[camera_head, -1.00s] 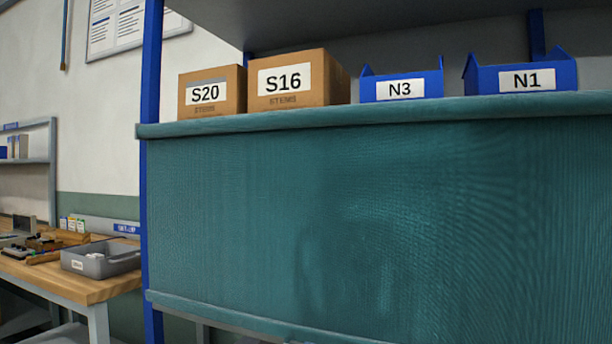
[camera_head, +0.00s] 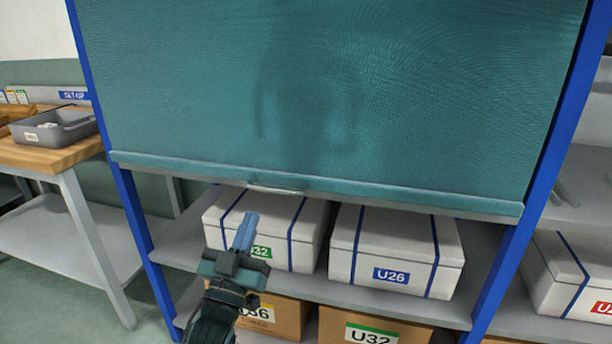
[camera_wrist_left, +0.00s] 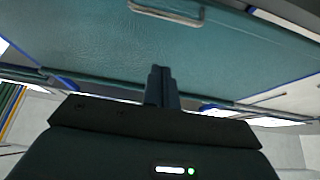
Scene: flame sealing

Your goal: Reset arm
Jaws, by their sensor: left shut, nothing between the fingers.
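My left gripper (camera_head: 246,228) is in the lower middle of the head view, pointing up, with its fingers together and nothing between them. It is in front of the white box with the green label and below the metal handle (camera_head: 275,189) of the teal shutter (camera_head: 330,90). In the left wrist view, the shut fingers (camera_wrist_left: 160,84) point toward the teal surface, with the handle (camera_wrist_left: 168,13) ahead of them and a gap between. My right gripper is not in view.
White strapped boxes, one marked U26 (camera_head: 395,255), stand on the shelf under the shutter. Cardboard boxes, one marked U32 (camera_head: 370,330), sit below. Blue posts (camera_head: 138,225) frame the rack. A wooden workbench (camera_head: 45,155) with a grey bin (camera_head: 55,130) is at left.

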